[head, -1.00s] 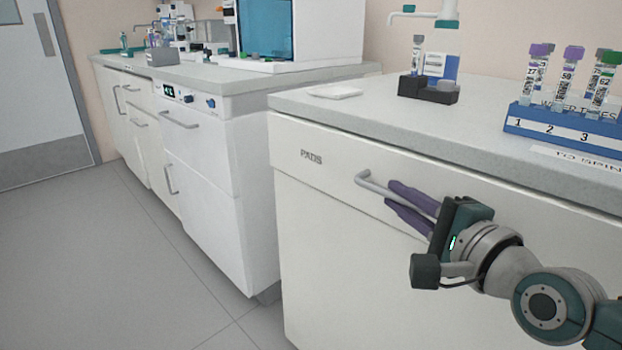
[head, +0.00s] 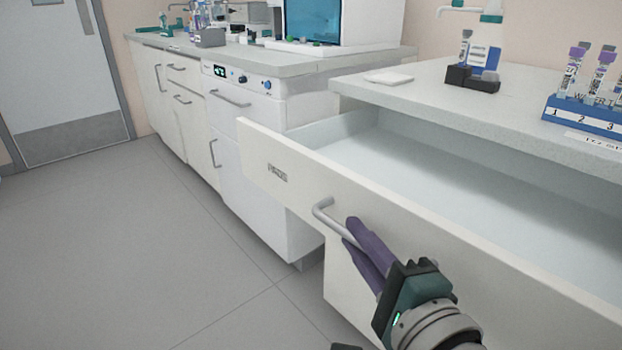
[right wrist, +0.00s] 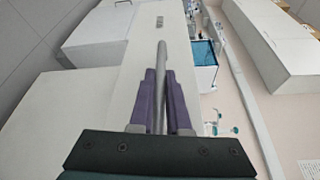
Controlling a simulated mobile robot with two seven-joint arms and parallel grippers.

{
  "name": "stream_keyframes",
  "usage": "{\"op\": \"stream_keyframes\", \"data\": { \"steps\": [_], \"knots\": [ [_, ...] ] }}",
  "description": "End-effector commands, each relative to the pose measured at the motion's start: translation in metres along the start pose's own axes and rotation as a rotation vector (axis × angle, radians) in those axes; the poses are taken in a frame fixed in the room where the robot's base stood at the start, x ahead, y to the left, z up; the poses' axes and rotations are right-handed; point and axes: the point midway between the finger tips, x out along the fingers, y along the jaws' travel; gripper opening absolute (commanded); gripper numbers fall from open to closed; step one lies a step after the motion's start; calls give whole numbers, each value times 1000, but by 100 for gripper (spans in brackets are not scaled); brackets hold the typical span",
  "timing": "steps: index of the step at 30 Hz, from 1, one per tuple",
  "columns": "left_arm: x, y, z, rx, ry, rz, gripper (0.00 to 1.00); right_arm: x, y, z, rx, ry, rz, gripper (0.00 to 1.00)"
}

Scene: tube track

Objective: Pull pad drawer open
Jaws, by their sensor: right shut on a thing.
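The pad drawer (head: 240,158) is pulled well out from under the worktop, and its visible inside is pale and looks empty. My right gripper (head: 354,246) is shut on the grey bar handle (head: 323,212) of that drawer. In the right wrist view the purple fingers of the right gripper (right wrist: 160,92) lie on both sides of the handle (right wrist: 161,58). The far right part of the drawer runs out of the head view. My left gripper is not in view.
A worktop (head: 430,92) above the drawer bears a white pad (head: 389,78), a dark tube holder (head: 472,80) and a blue tube rack (head: 585,115). A neighbouring cabinet (head: 262,165) stands to the left. The grey floor (head: 130,240) at the left is clear.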

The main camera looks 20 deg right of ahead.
Motion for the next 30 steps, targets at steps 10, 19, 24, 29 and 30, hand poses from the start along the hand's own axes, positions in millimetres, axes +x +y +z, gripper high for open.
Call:
{"op": "stream_keyframes", "data": {
  "steps": [10,19,24,29,30],
  "knots": [
    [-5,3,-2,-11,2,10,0,-13,6,32,-1,-1,-3,0],
    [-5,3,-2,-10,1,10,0,-14,7,35,-2,0,-4,0],
    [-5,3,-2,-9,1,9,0,-14,7,35,-2,0,-4,18],
    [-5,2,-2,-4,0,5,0,-14,7,35,-2,0,-3,36],
    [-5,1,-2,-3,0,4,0,-14,7,35,-2,0,-3,41]
  ]
}}
